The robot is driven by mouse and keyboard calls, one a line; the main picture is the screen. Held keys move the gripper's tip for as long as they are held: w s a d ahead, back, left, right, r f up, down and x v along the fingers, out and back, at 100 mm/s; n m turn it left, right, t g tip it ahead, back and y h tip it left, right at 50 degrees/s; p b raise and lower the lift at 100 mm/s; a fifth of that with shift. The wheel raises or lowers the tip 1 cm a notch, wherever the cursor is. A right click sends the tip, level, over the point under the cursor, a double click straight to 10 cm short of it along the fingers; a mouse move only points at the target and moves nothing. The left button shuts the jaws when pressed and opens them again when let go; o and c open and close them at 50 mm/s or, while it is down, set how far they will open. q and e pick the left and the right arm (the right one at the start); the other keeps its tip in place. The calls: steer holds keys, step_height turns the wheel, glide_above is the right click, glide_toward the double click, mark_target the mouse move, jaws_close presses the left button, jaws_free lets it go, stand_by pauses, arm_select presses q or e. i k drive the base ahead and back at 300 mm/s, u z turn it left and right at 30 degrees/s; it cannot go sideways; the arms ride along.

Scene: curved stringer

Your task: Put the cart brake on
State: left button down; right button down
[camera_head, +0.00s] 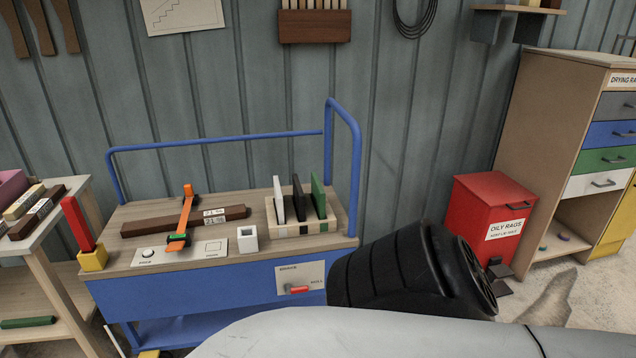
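The blue-framed cart (215,293) stands against the wall, with a wooden top. On its blue front is a pale brake plate (313,272) with small lettering; the word on the right looks like "ROLL". A red lever (299,289) on this plate lies about level, its handle pointing right towards that word. One of my arms, a grey link with a black joint, crosses the lower right in front of the cart's right end. The black joint is close to the plate's right edge in the picture. Neither gripper is in view.
A red oily-rags bin (478,215) stands right. A side table (22,243) stands left.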

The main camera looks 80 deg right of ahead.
mark_target(289, 289)
steer(key=z, duration=1)
steer(key=i, duration=0.85)
steer(key=z, duration=0.8)
